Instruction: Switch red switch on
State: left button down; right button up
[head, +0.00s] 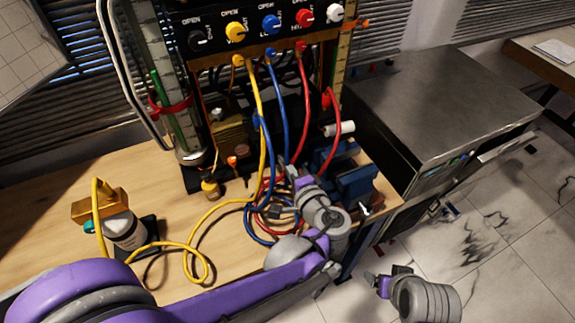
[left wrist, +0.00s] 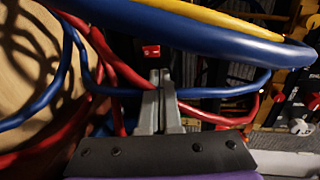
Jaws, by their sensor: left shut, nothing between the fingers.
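The red switch (left wrist: 151,51) shows in the left wrist view as a small red rocker with a pale mark, set in a dark housing. I cannot tell its on or off position. My left gripper (left wrist: 158,82) is shut and empty, its grey fingertips just below the switch in that view. Whether they touch it is unclear. In the head view my left gripper (head: 290,171) is among the hoses below the panel, and I cannot make out the switch there. My right gripper (head: 374,281) is low at the right above the floor, and its fingers are unclear.
Blue hoses (left wrist: 225,40) and red hoses (left wrist: 110,65) pass close around the left fingers. The knob panel (head: 215,40) stands above the hoses. A bottle with a brass top (head: 122,228) stands on the wooden table (head: 50,205). A metal cabinet (head: 440,90) is at the right.

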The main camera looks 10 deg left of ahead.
pick_arm(q)
jog(key=x, duration=0.9)
jog(key=shift+w+a+f, duration=0.15)
jog(key=shift+w+a, duration=0.1)
jog(key=shift+w, duration=0.05)
pick_arm(e)
jog(key=shift+r, duration=0.2)
jog(key=shift+r, duration=0.1)
pick_arm(q)
jog(key=shift+w+a+g+h+p, duration=0.2)
jog(key=shift+g+h+p, duration=0.15)
jog(key=shift+p, duration=0.2)
pick_arm(e)
jog(key=shift+w+r, duration=0.1)
jog(key=shift+r, duration=0.35)
